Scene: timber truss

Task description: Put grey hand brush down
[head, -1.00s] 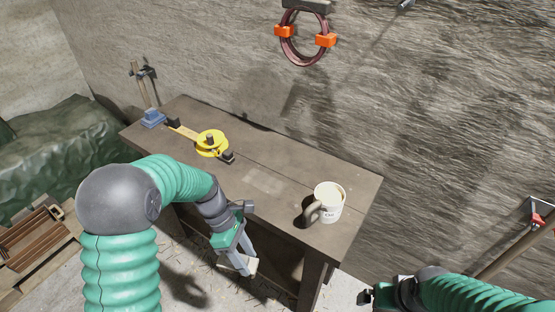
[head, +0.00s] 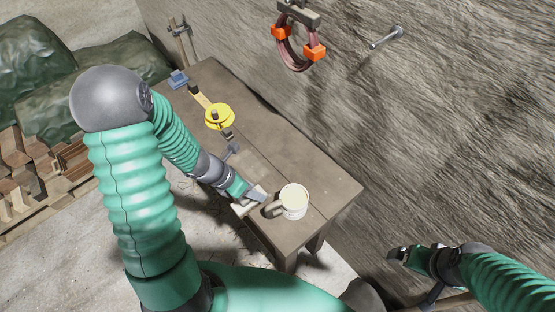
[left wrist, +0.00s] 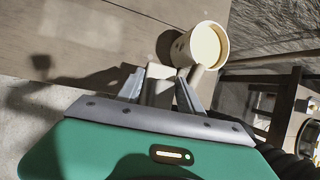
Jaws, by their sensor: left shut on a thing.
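My left gripper (head: 257,197) is shut on the grey hand brush (head: 240,209), at the front edge of the wooden table (head: 325,178), just left of a white mug-like container (head: 294,203). In the left wrist view the brush (left wrist: 158,91) shows as a pale grey block between the two fingers, close to the container (left wrist: 208,45). Much of the brush is hidden by the gripper. I cannot tell whether it touches the tabletop. My right gripper (head: 399,254) is low at the right, away from the table; its jaws are unclear.
A yellow round tool (head: 219,117) and a blue-based item (head: 178,79) are toward the table's far end. A red ring with orange clips (head: 297,45) hangs on the rough wall.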

